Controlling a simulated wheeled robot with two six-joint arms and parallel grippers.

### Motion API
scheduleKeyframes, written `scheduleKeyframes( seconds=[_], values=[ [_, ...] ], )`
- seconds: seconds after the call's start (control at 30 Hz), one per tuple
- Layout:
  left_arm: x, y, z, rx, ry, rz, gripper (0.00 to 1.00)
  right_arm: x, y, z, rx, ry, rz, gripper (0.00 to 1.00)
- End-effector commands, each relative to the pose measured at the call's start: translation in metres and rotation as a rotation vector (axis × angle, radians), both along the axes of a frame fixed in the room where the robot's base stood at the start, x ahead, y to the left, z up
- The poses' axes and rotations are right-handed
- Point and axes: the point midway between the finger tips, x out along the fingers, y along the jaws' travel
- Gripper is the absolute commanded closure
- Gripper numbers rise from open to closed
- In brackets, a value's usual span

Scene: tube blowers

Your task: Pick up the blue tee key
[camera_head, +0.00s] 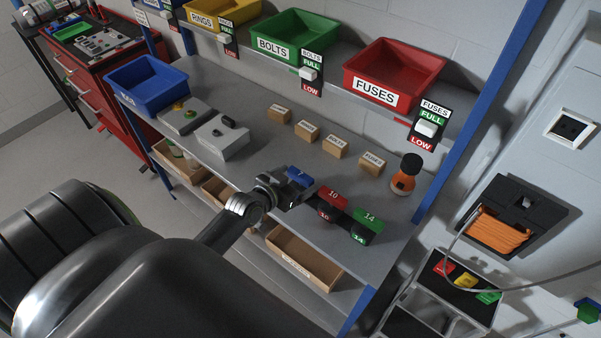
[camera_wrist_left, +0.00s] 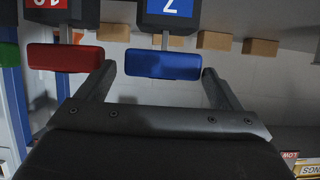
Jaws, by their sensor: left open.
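The blue tee key (camera_head: 299,175) stands at the front of the grey bench, left of a red key (camera_head: 330,197) and a green key (camera_head: 367,222). My left gripper (camera_head: 285,188) is open at the blue key and partly hides it. In the left wrist view, the blue bar handle (camera_wrist_left: 163,65) lies across the space between the open fingertips of the left gripper (camera_wrist_left: 159,72). The right fingertip is very close to the bar's end; the left one has a small gap. A blue plate marked 7 (camera_wrist_left: 170,8) is behind the handle. My right gripper is not in view.
The red key's handle (camera_wrist_left: 65,58) is close to the left finger in the wrist view. Several small cardboard boxes (camera_head: 335,147) stand farther back. A grey box (camera_head: 222,138) is to the left, and an orange-black bottle (camera_head: 405,174) to the right.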

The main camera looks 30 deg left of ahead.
Motion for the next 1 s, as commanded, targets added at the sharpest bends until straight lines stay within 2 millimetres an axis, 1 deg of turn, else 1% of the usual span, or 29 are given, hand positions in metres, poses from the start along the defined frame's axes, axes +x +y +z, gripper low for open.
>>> scheduleKeyframes(
  seconds=[0.27, 0.4, 0.53, 0.73, 0.77, 1.0],
  values=[
    [0.029, 0.001, -0.01, -0.001, -0.001, 0.0, 0.13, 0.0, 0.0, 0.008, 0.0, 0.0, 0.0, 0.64],
    [0.041, 0.0, -0.017, -0.002, -0.001, 0.001, 0.13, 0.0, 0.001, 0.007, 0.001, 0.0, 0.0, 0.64],
    [0.046, -0.001, -0.019, 0.001, -0.001, 0.0, 0.13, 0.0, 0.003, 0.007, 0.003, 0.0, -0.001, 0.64],
    [0.046, -0.001, -0.019, 0.001, -0.001, 0.001, 0.13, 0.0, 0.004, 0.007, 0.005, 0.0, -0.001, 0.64],
    [0.046, -0.001, -0.019, 0.001, -0.001, 0.001, 0.15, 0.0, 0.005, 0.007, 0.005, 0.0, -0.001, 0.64],
    [0.046, 0.0, -0.019, 0.0, -0.001, 0.001, 0.47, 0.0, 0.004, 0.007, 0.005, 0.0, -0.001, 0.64]
  ],
)
